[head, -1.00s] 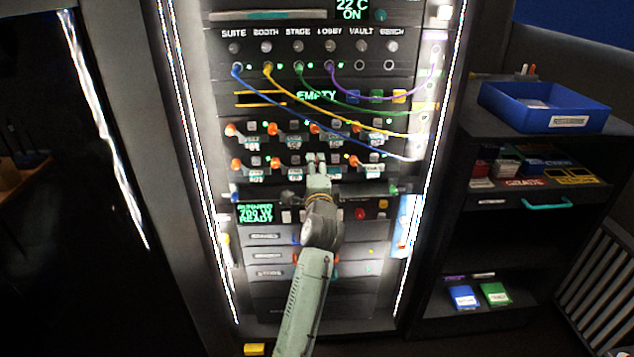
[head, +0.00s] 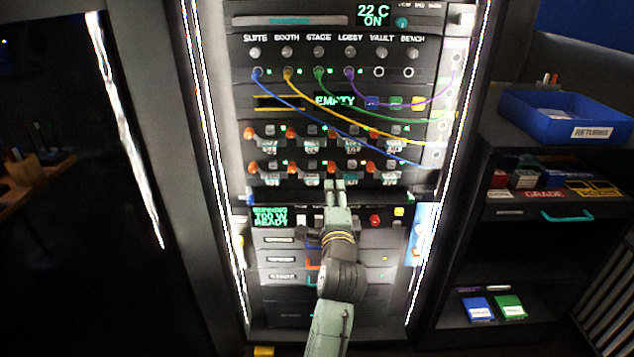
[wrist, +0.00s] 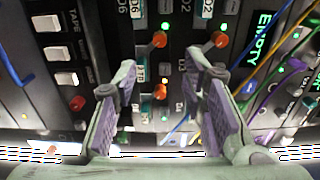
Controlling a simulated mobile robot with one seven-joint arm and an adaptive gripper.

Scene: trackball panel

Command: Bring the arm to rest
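My gripper (head: 335,186) is in front of the rack, just below the lower row of orange-handled switches (head: 331,167) in the head view. In the wrist view my gripper (wrist: 165,100) has its two purple-padded fingers apart, with nothing between them. Beyond the fingers are orange knobs (wrist: 160,40) and small label plates. I cannot tell the exact distance from the fingertips to the panel. My arm (head: 338,270) reaches up from the bottom of the head view.
Blue, yellow, green and purple cables (head: 345,108) hang across the upper rack. A display panel reading READY (head: 270,217) sits left of my gripper. To the right stand a dark shelf (head: 480,245) and a blue returns tray (head: 530,122). The dark space at left looks open.

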